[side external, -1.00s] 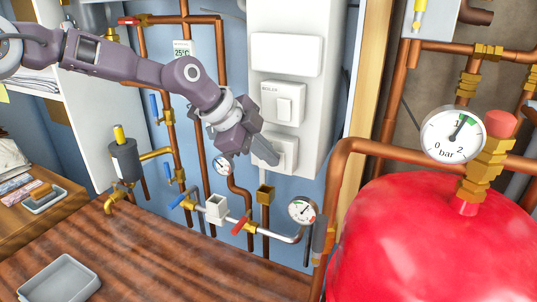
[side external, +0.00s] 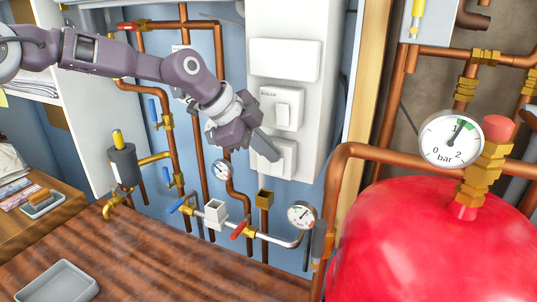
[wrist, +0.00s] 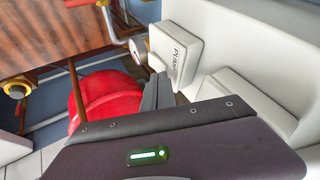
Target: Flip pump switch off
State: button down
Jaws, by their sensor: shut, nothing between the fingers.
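The pump switch (side external: 287,152) is the lower white switch box on the white wall panel, below the switch labelled BOILER. In the wrist view it is the white box marked PUMP (wrist: 182,50). My gripper (side external: 273,156) is shut and empty, its fingertips in front of the pump switch and covering its left part. In the wrist view the dark fingers (wrist: 157,92) are just beside the box's lower edge. I cannot tell whether they touch the switch. The rocker's position is hidden.
The boiler switch (side external: 283,108) sits right above, under a blank white cover (side external: 286,60). Copper pipes, valves and a gauge (side external: 301,214) run below and left. A large red tank (side external: 430,245) fills the lower right.

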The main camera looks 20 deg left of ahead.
jog(key=s+d+v, duration=0.1)
jog(key=v, duration=1.1)
jog(key=shift+a, duration=0.1)
jog(key=s+a+f+n+y, duration=0.1)
jog(key=s+a+n, duration=0.3)
jog(key=s, duration=0.6)
jog(key=s+a+f+n+y, duration=0.2)
jog(key=s+a+f+n, duration=0.2)
jog(key=s+n, duration=0.3)
jog(key=s+a+f+n+y, duration=0.2)
jog(key=s+a+n, duration=0.2)
jog(key=s, duration=1.1)
jog(key=shift+a+f+n, duration=0.2)
jog(key=shift+a+n, duration=0.05)
jog(key=shift+n, duration=0.55)
